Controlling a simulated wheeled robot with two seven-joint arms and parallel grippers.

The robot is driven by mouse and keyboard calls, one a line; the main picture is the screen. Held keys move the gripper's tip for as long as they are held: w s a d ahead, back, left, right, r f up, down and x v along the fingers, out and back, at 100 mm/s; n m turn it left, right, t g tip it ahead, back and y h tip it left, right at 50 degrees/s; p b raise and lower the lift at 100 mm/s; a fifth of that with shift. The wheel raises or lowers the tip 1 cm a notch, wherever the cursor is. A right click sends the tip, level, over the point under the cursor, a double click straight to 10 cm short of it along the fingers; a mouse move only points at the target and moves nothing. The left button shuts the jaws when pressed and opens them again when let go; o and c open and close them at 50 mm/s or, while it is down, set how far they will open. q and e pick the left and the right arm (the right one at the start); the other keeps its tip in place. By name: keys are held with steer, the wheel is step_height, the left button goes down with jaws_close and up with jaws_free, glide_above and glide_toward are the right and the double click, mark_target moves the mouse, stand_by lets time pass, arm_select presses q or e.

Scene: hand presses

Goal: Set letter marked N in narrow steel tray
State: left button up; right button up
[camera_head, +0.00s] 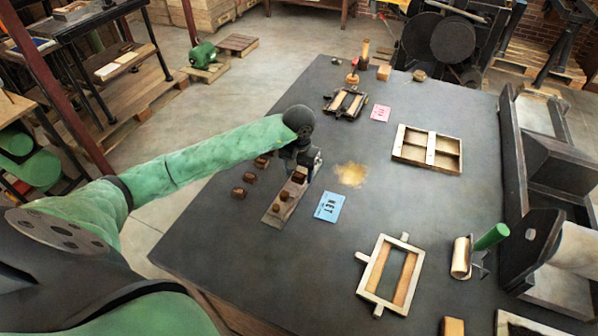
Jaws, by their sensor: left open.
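The narrow steel tray (270,212) lies on the dark table, with several small wooden blocks on it. The block at its far end (299,175) is just under my left gripper (307,165). The gripper is open and points down; its hand hides part of this end, and I cannot tell whether the fingers are around that block. Three brown letter blocks stand in a row left of the tray: a far one (262,162), a middle one (250,178) and a near one (238,192). Their letters are too small to read, so I cannot tell which is N.
A blue card (329,207) lies right of the tray. A pale wooden frame (367,281), a divided wooden tray (400,154), a dark frame (333,104), a pink card (380,113) and a green-handled roller (461,258) lie farther off. A black press stands at the right edge.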

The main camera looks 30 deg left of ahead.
mark_target(299, 175)
arm_select(q)
steer(key=shift+r+p, duration=0.25)
steer(key=shift+p, duration=0.05)
step_height(299, 175, up, 3)
steer(key=shift+w+a+f, duration=0.1)
steer(key=shift+f, duration=0.05)
step_height(299, 175, up, 9)
arm_select(e)
steer(key=shift+s+d+f, duration=0.2)
steer(key=shift+s+d, duration=0.05)
steer(key=shift+s, duration=0.1)
steer(key=shift+a, duration=0.15)
